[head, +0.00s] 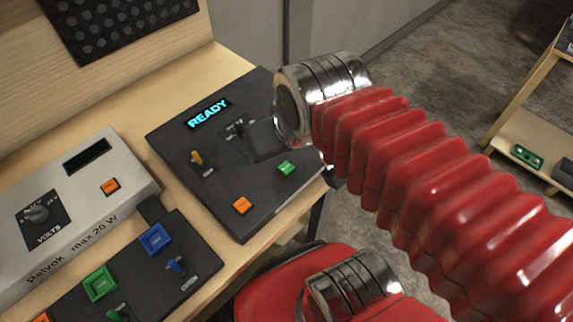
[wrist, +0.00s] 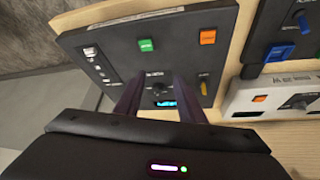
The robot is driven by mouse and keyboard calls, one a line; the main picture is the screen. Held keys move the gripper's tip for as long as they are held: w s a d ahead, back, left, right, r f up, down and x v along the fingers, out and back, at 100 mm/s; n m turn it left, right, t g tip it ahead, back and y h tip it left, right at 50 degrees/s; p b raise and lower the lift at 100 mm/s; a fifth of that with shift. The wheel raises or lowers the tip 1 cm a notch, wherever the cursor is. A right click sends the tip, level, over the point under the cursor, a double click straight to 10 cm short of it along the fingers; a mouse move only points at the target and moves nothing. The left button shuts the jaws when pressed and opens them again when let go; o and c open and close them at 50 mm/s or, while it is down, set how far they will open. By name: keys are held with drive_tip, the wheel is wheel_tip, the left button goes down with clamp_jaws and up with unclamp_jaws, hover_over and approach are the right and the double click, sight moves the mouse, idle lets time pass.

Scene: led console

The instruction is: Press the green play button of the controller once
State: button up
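The controller (head: 225,195) is a dark sloped panel on the wooden bench, with a lit cyan READY display (head: 208,114). Its small green button (head: 286,168) is near the lower right edge, right of an orange button (head: 242,205); the lettering is too small to read. In the wrist view the panel appears turned around, with the green button (wrist: 146,45) near the far edge. My gripper (wrist: 160,78) is open and empty, its two dark fingers apart over the panel. The green button lies beyond the fingertips. In the head view my arm hides part of the panel's right side.
A yellow toggle (head: 196,158) is on the controller. Left of it stands a grey power supply box (head: 120,165). In front is a dark panel with a blue button (head: 155,239) and another, larger green button (head: 100,283). A shelf (head: 530,150) stands at the far right.

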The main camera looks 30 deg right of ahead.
clamp_jaws()
idle(1.4)
